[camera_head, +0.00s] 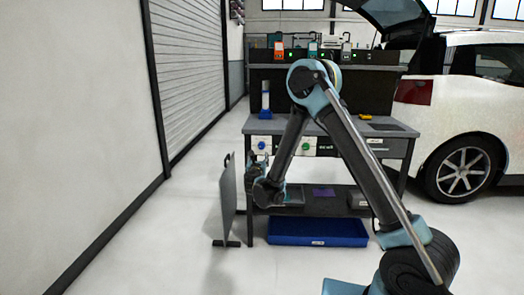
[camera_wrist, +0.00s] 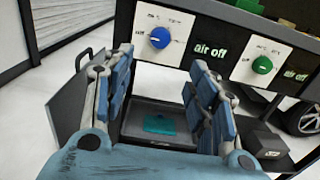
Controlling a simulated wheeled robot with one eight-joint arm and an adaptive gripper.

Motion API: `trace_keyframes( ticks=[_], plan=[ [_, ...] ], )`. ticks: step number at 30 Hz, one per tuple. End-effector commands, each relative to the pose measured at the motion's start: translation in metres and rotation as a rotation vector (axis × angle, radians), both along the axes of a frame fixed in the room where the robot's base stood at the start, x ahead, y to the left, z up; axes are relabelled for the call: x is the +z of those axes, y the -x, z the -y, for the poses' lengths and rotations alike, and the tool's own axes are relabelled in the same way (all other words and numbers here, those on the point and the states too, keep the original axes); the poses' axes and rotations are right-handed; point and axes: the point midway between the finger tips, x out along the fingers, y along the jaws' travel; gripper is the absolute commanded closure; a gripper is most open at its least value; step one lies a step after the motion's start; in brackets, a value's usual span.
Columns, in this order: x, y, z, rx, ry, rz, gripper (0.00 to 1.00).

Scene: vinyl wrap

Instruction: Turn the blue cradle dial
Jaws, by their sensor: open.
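The blue dial (camera_wrist: 160,38) is a round knob on a white plate on the front of the workbench, with printed marks around it. It shows small in the head view (camera_head: 262,146). My gripper (camera_wrist: 161,62) is open and empty. In the wrist view its two blue-padded fingers stand apart, below the dial, with a gap between the fingertips and the dial. In the head view my gripper hangs at the bench's left front, just below the blue dial's panel. A blue cradle (camera_head: 265,114) with a pale upright cylinder stands on the bench top above the dial.
A green dial (camera_wrist: 262,65) sits to the right on the same panel, with "air off" labels nearby. A grey tray (camera_wrist: 158,115) lies on the lower shelf. A dark upright board (camera_head: 228,200) stands left of the bench. A blue bin (camera_head: 318,232) lies underneath. A white car is at right.

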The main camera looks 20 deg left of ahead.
Motion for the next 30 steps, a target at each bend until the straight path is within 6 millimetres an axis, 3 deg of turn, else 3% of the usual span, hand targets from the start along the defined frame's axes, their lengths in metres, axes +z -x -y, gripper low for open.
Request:
trace_keyframes(
  ticks=[21,30],
  plan=[
    [0.000,-0.122,-0.028,-0.003,-0.002,-0.001,0.47],
    [0.000,-0.150,-0.034,-0.003,-0.002,-0.001,0.47]
  ],
)
